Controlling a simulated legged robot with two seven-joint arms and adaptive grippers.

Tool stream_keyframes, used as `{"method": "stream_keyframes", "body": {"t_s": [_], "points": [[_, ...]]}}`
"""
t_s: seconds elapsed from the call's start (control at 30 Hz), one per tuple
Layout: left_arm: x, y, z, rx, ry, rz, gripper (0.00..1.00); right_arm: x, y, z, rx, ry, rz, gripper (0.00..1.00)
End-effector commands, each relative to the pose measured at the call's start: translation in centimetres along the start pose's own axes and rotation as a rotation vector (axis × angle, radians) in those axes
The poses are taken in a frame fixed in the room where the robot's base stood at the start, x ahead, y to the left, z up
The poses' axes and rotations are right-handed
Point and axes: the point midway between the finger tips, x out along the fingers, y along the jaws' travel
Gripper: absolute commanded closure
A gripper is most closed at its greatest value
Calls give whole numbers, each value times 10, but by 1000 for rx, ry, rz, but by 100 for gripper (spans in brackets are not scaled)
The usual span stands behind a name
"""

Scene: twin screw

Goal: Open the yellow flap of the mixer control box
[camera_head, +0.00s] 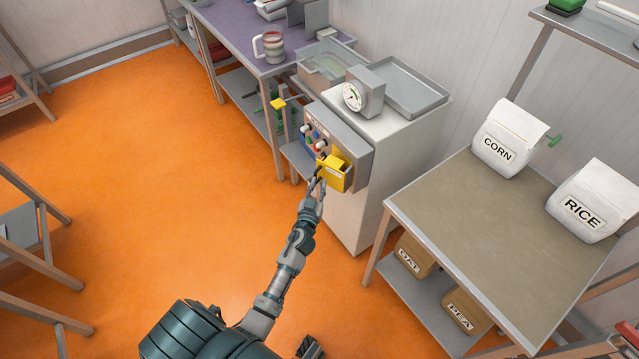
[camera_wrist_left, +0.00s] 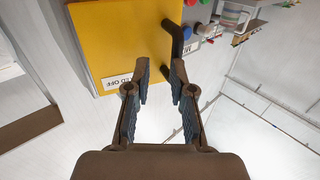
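The mixer control box (camera_head: 345,135) is a grey panel on the front of a pale cabinet. Its yellow flap (camera_head: 336,176) is at the panel's lower right and fills the upper left of the left wrist view (camera_wrist_left: 125,35), with a white label at its lower edge. A dark bent handle (camera_wrist_left: 176,36) stands at the flap's right edge. My left gripper (camera_head: 317,181) is at the flap's lower left. Its fingers (camera_wrist_left: 160,70) are open, with the handle's end close to the right fingertip; I cannot tell whether they touch.
Coloured buttons (camera_head: 314,139) sit left of the flap. A gauge (camera_head: 353,97) and a grey tray (camera_head: 405,88) are on top of the cabinet. A table (camera_head: 480,235) with CORN and RICE bags stands right. A purple table (camera_head: 225,30) is behind.

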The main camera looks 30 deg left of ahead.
Motion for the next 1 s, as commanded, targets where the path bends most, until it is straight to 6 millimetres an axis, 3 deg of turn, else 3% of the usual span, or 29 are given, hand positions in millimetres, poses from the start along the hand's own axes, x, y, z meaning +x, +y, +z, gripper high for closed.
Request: {"method": "stream_keyframes", "body": {"t_s": [0.13,0.4,0.5,1.0], "points": [[9,-2,0,-1,-1,-2,77,-2,0,-2,0,7,-1,60],[8,4,-3,7,2,-2,77,-6,-6,-6,0,17,-11,60],[8,6,-3,9,3,-1,100,-5,-6,-5,0,14,-11,60],[9,5,-3,3,4,3,98,-3,1,-1,-2,4,2,60]]}}
